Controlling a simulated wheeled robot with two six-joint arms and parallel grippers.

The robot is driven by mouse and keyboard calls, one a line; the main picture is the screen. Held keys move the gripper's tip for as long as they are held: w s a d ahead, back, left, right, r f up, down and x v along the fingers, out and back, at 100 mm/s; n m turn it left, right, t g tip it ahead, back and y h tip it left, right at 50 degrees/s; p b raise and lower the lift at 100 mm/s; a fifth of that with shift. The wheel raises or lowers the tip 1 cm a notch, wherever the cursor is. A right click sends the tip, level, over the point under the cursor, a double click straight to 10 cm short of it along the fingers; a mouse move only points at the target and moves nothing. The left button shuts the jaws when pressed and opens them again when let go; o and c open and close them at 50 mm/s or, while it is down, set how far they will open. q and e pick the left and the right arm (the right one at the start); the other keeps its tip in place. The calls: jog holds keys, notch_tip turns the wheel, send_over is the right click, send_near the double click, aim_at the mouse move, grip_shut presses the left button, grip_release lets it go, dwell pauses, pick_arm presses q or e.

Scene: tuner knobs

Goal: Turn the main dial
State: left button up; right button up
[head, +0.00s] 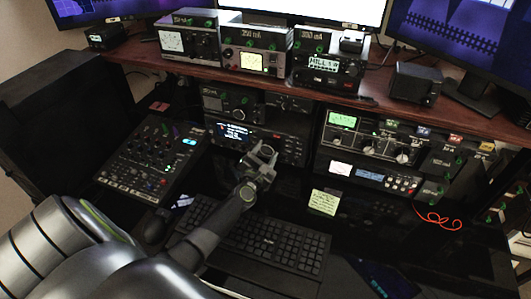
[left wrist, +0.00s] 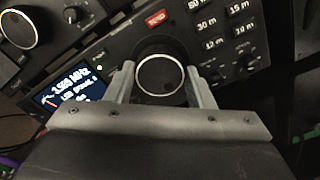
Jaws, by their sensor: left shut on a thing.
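The main dial (left wrist: 160,77) is a round black knob with a light ring, on the front of a dark radio with a lit blue display (left wrist: 75,92). In the left wrist view my left gripper (left wrist: 160,82) has one finger on each side of the dial and is shut on it. In the head view my left gripper (head: 260,163) reaches to the front of the radio (head: 236,133), and it hides the dial there. My right gripper is not in view.
A keyboard (head: 270,240) lies below my left arm, and a mixer (head: 150,157) stands to its left. A yellow note (head: 324,202) is to the right. Several radios stand on the wooden shelf (head: 450,113) above, and another rack unit (head: 365,145) is at the right.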

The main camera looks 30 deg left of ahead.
pick_arm(q)
jog(key=o, duration=1)
jog(key=shift+c, duration=0.2)
jog(key=v, duration=1.6)
jog(key=shift+d+b, duration=0.15)
jog(key=shift+b, duration=0.25)
jog(key=shift+s+d, duration=0.15)
jog(key=shift+s, duration=0.5)
